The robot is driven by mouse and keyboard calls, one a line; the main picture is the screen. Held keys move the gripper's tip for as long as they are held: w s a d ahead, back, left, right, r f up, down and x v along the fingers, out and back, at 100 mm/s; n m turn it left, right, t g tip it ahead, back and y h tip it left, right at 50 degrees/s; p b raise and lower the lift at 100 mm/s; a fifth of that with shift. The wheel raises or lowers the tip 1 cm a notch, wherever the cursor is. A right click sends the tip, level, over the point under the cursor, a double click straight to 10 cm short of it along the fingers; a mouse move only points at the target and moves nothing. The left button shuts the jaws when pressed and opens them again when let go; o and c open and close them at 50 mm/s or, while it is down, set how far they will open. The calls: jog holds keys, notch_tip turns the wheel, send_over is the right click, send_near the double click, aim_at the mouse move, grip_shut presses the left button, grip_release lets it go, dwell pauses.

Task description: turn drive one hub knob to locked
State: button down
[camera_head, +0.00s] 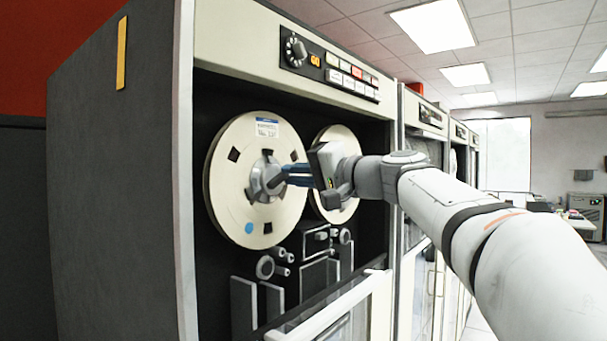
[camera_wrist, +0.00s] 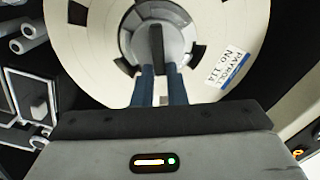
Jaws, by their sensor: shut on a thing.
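The hub knob (camera_head: 262,181) is a grey metal hub with a dark bar handle across it, at the centre of the left tape reel (camera_head: 230,145). The cream reel has a blue-and-white label and a blue dot. My gripper (camera_head: 281,176) reaches in from the right, and its blue fingers are shut on the knob's handle. In the wrist view the hub knob (camera_wrist: 183,40) sits at the top middle, with the dark handle between my two blue fingertips (camera_wrist: 157,70). No lock marking on the knob can be read.
A second reel (camera_head: 345,140) is partly hidden behind my gripper. A control panel (camera_head: 330,68) with a dial and buttons is above. Rollers and tape guides (camera_head: 265,267) lie below the reels. A glass door (camera_head: 335,310) with a white frame stands at the lower front.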

jog(key=m, duration=0.5)
jog(key=shift+f+p, duration=0.25)
jog(key=shift+p, duration=0.05)
dwell(0.4)
jog(key=c, duration=1.8)
grip_release()
jog(key=shift+a, duration=0.1)
jog(key=shift+o, duration=0.5)
jog(key=shift+w+a+f, duration=0.1)
jog(key=shift+a, duration=0.05)
jog(key=shift+o, duration=1.2)
jog(key=shift+f, duration=0.1)
jog(key=b+v, duration=0.1)
jog(key=v, duration=0.7)
